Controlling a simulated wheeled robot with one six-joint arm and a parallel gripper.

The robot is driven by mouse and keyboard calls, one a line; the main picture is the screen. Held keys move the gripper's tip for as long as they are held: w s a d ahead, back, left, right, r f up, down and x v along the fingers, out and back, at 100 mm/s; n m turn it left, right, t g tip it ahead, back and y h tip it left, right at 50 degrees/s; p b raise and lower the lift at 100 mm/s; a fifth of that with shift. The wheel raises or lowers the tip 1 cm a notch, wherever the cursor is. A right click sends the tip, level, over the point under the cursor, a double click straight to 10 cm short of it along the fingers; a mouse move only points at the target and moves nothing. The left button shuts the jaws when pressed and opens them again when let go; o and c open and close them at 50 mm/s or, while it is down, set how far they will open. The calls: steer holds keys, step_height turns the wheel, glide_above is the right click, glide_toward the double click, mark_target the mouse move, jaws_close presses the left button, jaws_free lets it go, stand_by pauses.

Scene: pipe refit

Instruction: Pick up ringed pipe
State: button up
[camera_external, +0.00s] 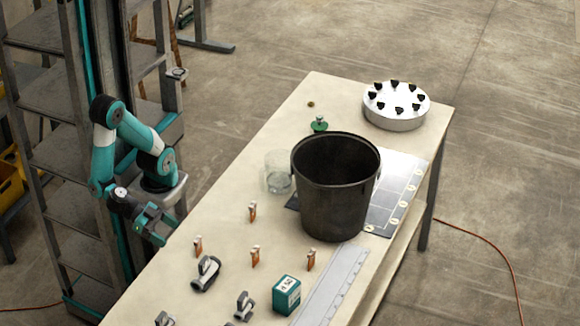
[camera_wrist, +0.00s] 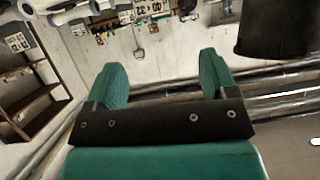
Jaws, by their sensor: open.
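Several short upright orange pieces with pale tops stand on the table, among them a back one (camera_external: 252,211), a left one (camera_external: 198,245), a middle one (camera_external: 255,256) and a right one (camera_external: 311,259). Several grey-and-black fittings lie nearer the front, one of them at the left edge (camera_external: 206,273) and another in front (camera_external: 244,307). I cannot tell which of these is the ringed pipe. My gripper (camera_external: 160,226) is open and empty beside the table's left edge, apart from all the pieces. Its two teal fingers (camera_wrist: 163,75) are spread in the wrist view.
A large black bucket (camera_external: 335,190) stands mid-table, with a clear glass jar (camera_external: 278,172) at its left. A white round holder (camera_external: 396,108) is at the back. A teal box (camera_external: 286,295) and a pale ruled strip (camera_external: 330,288) are in front. The table's (camera_external: 215,207) left middle is clear.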

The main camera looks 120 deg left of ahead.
steer(key=s+d, duration=0.1)
steer(key=h+p, duration=0.1)
glide_toward(201, 261)
steer(key=x, duration=0.7)
steer(key=shift+d+f, duration=0.3)
steer(key=shift+f, duration=0.05)
steer(key=shift+a+p+x, duration=0.2)
steer(key=shift+p+x, duration=0.15)
steer(key=shift+x, duration=0.95)
steer(key=shift+a+p+x, duration=0.2)
steer(key=shift+p+x, duration=0.1)
steer(key=shift+x, duration=1.05)
steer(key=shift+r, duration=0.2)
steer(key=c, duration=1)
steer(key=shift+c, duration=0.2)
